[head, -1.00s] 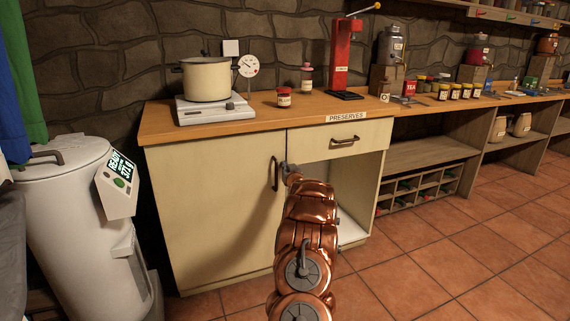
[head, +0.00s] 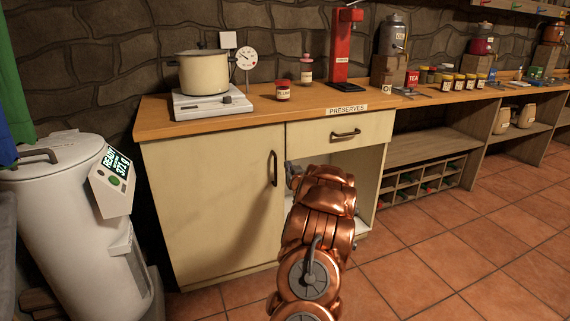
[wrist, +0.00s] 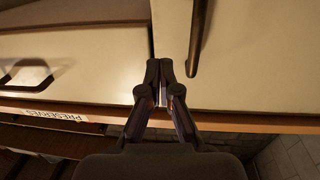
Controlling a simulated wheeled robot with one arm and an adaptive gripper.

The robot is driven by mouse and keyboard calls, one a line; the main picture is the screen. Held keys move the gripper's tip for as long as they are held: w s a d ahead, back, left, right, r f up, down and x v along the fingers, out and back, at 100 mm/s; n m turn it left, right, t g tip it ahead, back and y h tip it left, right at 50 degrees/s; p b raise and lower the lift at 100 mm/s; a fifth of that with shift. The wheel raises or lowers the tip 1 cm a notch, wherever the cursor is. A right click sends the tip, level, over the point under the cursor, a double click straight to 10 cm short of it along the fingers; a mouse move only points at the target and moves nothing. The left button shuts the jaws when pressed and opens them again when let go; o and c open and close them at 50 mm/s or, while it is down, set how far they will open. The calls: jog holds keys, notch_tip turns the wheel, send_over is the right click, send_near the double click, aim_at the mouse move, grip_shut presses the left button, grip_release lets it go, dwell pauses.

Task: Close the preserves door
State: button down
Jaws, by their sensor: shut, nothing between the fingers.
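The preserves cabinet has a cream door (head: 215,205) with a dark vertical handle (head: 273,168) near its right edge. The door looks flush or nearly flush with the front; I cannot tell whether it is fully shut. In the wrist view, the door (wrist: 245,60) lies right of a narrow dark gap, with its handle (wrist: 198,38). My gripper (head: 291,174) is shut and empty, just right of the handle. In the wrist view, my gripper's fingertips (wrist: 159,72) point at the gap; contact is unclear. My arm hides part of the opening under the drawer.
A drawer (head: 310,134) under the PRESERVES label (head: 346,110) is shut. The compartment beneath it is open. A pot (head: 203,72) on a hotplate (head: 212,105) and several jars stand on the counter. A white canister (head: 75,225) stands left. The tiled floor at right is clear.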

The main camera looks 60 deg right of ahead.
jog(key=shift+v, duration=2.85)
jog(key=shift+f, duration=0.15)
jog(key=w+a+r+n+g+y+p, duration=0.1)
jog(key=w+a+r+y+p, duration=0.1)
jog(key=w+a+r+p, duration=0.45)
jog(key=w+a+r+n+g+y+p, duration=0.1)
jog(key=w+a+r+y+p, duration=0.15)
jog(key=a, duration=0.65)
jog(key=s+a+r+n+g+y+p, duration=0.1)
jog(key=a+r+g+p, duration=0.15)
jog(key=a, duration=0.45)
jog(key=s+a+r+g+y+p, duration=0.1)
jog(key=s+a+r+p, duration=0.15)
jog(key=a, duration=0.55)
jog(key=s+a+r+n+g+y+p, duration=0.1)
jog(key=a+r+y+p, duration=0.2)
jog(key=a, duration=0.4)
jog(key=s+a+r+n+g+p, duration=0.2)
jog(key=s+a+r+g+p, duration=0.4)
jog(key=s+a, duration=0.85)
jog(key=s+a+r+n+g+y+p, duration=0.1)
jog(key=s+a+r+p, duration=0.3)
jog(key=s, duration=0.5)
jog(key=s+a+r+g+y+p, duration=0.1)
jog(key=s+a+r+g+p, duration=0.1)
jog(key=s+a+r+p, duration=0.2)
jog(key=s+a+r, duration=0.2)
jog(key=s+a, duration=0.2)
jog(key=s, duration=0.1)
jog(key=shift+s+n, duration=0.4)
